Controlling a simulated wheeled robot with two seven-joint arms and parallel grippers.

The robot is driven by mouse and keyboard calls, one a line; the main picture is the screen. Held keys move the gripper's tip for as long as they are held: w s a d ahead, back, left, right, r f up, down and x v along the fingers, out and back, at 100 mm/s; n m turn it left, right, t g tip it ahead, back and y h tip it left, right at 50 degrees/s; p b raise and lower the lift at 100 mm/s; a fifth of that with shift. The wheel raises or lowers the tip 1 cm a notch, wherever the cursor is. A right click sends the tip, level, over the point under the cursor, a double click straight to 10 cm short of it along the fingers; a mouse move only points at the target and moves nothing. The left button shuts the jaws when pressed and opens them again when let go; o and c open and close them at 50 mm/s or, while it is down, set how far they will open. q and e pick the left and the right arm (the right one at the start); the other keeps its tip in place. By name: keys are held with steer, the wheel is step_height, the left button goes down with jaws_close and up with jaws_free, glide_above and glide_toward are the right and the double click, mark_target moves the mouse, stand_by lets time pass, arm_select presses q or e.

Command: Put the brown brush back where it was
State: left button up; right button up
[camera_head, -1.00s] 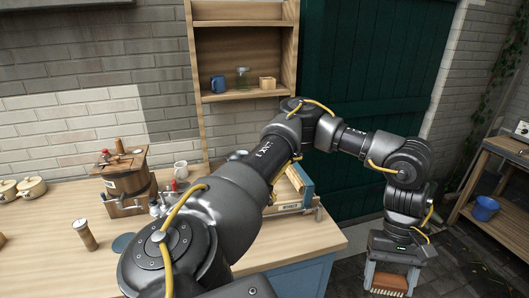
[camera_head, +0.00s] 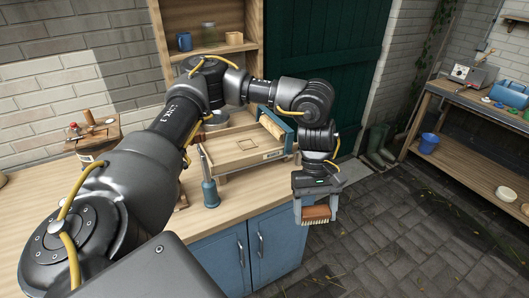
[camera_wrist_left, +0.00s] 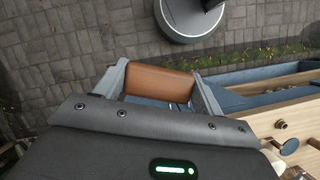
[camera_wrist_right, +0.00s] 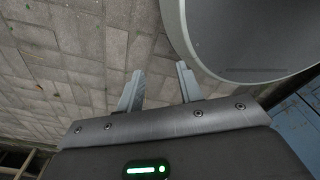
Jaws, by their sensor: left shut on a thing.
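The brown brush (camera_head: 316,213) is between the fingers of my left gripper (camera_head: 317,207), in front of the bench's right end and over the paved floor in the head view. In the left wrist view its brown back (camera_wrist_left: 161,82) lies across between the two fingers. My left gripper is shut on it, with the bristles pointing down in the head view. My right gripper (camera_wrist_right: 159,72) shows only in the right wrist view; its fingers are apart with nothing between them, above the paving. The brush's earlier place cannot be told from these frames.
The wooden bench (camera_head: 235,195) has blue cabinets below. A wooden frame (camera_head: 240,148) and a blue-grey bottle-like thing (camera_head: 210,193) stand on it. A wall shelf holds a blue mug (camera_head: 184,41). A second bench (camera_head: 460,160) at right has a blue bucket (camera_head: 428,142). The paving between is clear.

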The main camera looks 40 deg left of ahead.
arm_select(q)
steer(key=w+f+n+t+h+b, duration=0.1)
steer(key=w+f+n+t+b, duration=0.1)
steer(key=w+n, duration=0.35)
steer(key=n+t+y, duration=0.2)
steer(key=n+t, duration=0.2)
steer(key=n, duration=0.8)
glide_above(286, 185)
steer(key=s, duration=0.1)
step_height(286, 185, down, 9)
steer(key=shift+s+a+r, duration=0.1)
steer(key=shift+s, duration=0.05)
steer(key=shift+a+f, duration=0.25)
steer(key=shift+f, duration=0.25)
steer(key=shift+a+f, duration=0.25)
steer(key=shift+f, duration=0.2)
step_height(286, 185, down, 2)
steer(key=shift+f, duration=0.55)
steer(key=o, duration=0.9)
steer(key=shift+o, duration=0.2)
steer(key=shift+r, duration=0.1)
arm_select(e)
steer(key=shift+s+f, duration=0.2)
steer(key=shift+f, duration=0.35)
steer(key=shift+s+f, duration=0.2)
steer(key=shift+f, duration=0.3)
